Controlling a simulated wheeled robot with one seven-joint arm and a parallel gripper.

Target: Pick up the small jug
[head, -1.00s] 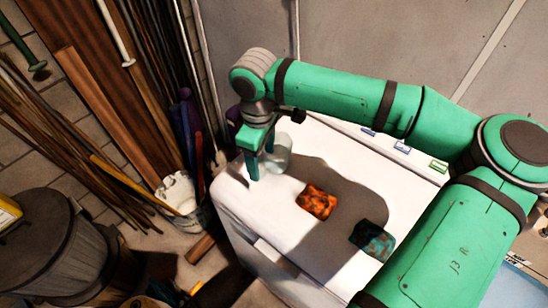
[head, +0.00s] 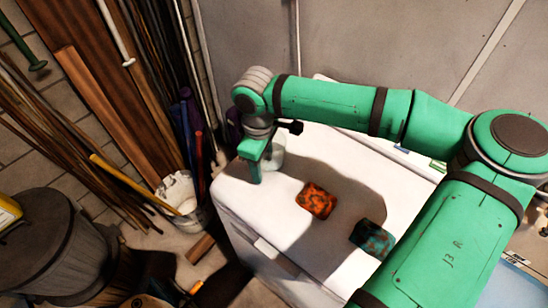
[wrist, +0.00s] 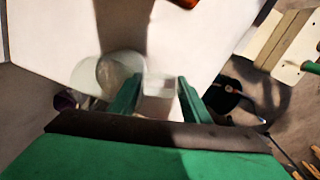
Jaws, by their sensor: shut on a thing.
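The small jug (head: 277,153) looks like clear, pale glass. It stands on the white appliance top near its far left corner, partly hidden behind my gripper (head: 256,172) in the head view. In the wrist view the round, see-through jug body (wrist: 88,73) shows left of the fingers. A clear, pale part (wrist: 159,86) lies between the two green fingers of my gripper (wrist: 157,98), and seems to belong to the jug. My gripper points down and is shut on it. The exact contact is hard to make out.
An orange patterned box (head: 316,201) and a dark teal box (head: 372,239) lie on the white appliance top (head: 272,225). A white bucket (head: 182,198) stands on the floor to the left, near long poles and boards leaning on the wall. A grey bin (head: 45,240) is lower left.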

